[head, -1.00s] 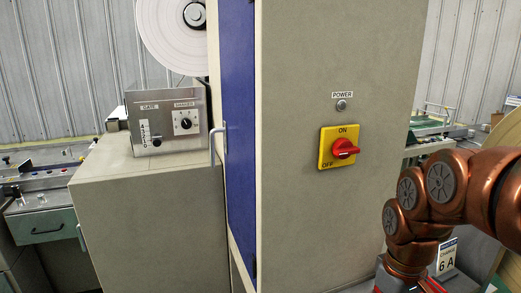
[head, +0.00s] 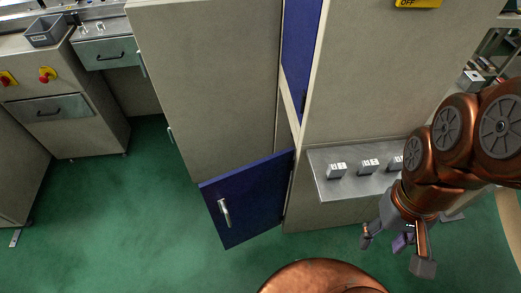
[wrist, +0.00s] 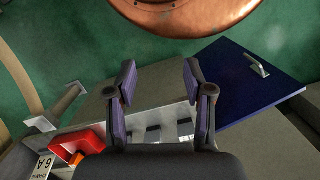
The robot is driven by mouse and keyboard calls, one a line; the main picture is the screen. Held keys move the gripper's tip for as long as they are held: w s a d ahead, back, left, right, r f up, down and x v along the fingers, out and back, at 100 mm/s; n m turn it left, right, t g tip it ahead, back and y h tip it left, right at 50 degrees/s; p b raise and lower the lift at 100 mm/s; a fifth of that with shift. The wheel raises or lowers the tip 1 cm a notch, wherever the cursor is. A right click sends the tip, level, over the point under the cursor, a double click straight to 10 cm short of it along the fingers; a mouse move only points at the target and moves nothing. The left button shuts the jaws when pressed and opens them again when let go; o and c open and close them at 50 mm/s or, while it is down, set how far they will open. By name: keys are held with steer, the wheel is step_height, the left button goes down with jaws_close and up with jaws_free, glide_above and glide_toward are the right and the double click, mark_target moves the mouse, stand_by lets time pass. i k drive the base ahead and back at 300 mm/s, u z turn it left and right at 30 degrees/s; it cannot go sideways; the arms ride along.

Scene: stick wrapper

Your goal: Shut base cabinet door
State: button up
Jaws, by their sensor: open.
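The base cabinet door (head: 250,200) is a dark blue panel with a metal handle (head: 224,212). In the head view it stands swung open, low in front of the beige cabinet, over the green floor. It also shows in the wrist view (wrist: 245,85) at the right, with its handle near the far corner. My gripper (head: 395,250) is open and empty at the lower right of the head view. It is to the right of the door and apart from it. In the wrist view its two fingers (wrist: 158,80) are spread, with nothing between them. The cabinet's inside is mostly hidden.
A metal shelf (head: 350,178) with several small labelled blocks juts from the cabinet, between door and gripper. A tall blue door (head: 300,50) is above. Drawer cabinets (head: 60,108) stand at the left. Green floor (head: 160,220) is clear left of the door.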

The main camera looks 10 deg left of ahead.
mark_target(243, 203)
steer(key=u, duration=0.45)
steer(key=k, duration=1.1)
steer(key=u, duration=0.9)
steer(key=i, duration=0.85)
steer(key=u, duration=0.6)
